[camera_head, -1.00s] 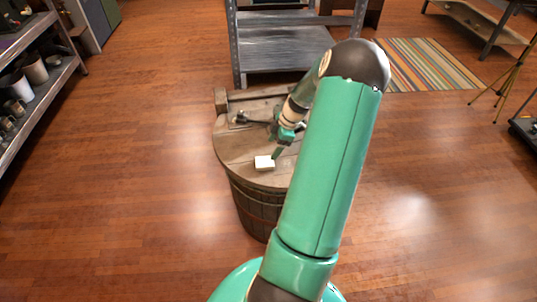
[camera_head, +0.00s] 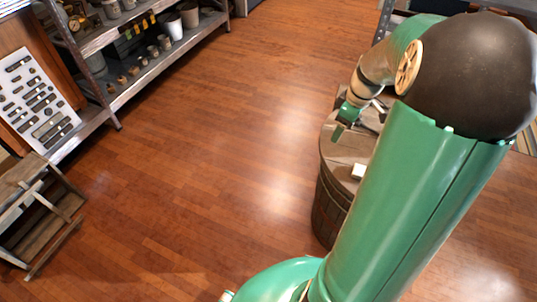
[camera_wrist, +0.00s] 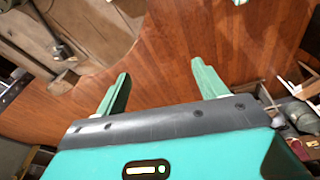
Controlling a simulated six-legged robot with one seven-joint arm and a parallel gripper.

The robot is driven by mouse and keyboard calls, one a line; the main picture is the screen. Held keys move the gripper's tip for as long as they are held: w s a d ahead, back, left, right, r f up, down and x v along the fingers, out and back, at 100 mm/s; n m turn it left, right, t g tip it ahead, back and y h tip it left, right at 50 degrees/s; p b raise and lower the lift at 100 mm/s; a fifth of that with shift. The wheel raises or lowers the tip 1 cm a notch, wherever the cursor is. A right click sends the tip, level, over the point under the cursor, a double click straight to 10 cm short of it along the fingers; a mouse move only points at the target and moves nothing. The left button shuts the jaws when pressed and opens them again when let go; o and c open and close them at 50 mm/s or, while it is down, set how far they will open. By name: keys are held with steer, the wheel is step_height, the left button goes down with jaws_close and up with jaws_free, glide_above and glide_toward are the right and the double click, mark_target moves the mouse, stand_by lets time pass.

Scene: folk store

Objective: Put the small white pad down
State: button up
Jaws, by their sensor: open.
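The small white pad (camera_head: 358,171) lies on the round wooden barrel top (camera_head: 338,152), near its front edge and partly hidden behind my arm in the head view. My gripper (camera_head: 343,126) is above the left part of the barrel top, apart from the pad. In the wrist view my gripper (camera_wrist: 160,85) shows two green fingers spread wide with nothing between them. A small white bit shows at the top edge of the wrist view; I cannot tell if it is the pad.
Shelves (camera_head: 150,70) with pots and cups stand at the upper left. A wooden step stool (camera_head: 40,210) is at the lower left. A tool with a handle (camera_wrist: 55,45) lies on the barrel top. The floor (camera_head: 200,180) between is clear.

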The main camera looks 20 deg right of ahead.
steer(key=s+a+r+m+t+h, duration=0.1)
steer(key=a+r, duration=0.4)
steer(key=a, duration=0.3)
steer(key=s+a+r+m+h, duration=0.1)
steer(key=a+r, duration=0.3)
steer(key=a, duration=0.4)
steer(key=s+a+r+m+t+y, duration=0.1)
steer(key=s+a+r+m+t, duration=0.2)
steer(key=s+a, duration=0.6)
steer(key=a+r+m, duration=0.1)
steer(key=a, duration=0.2)
steer(key=shift+a+r, duration=0.15)
steer(key=shift+a, duration=0.15)
steer(key=shift+s, duration=0.1)
steer(key=c, duration=0.7)
steer(key=shift+d, duration=0.1)
steer(key=shift+c, duration=0.3)
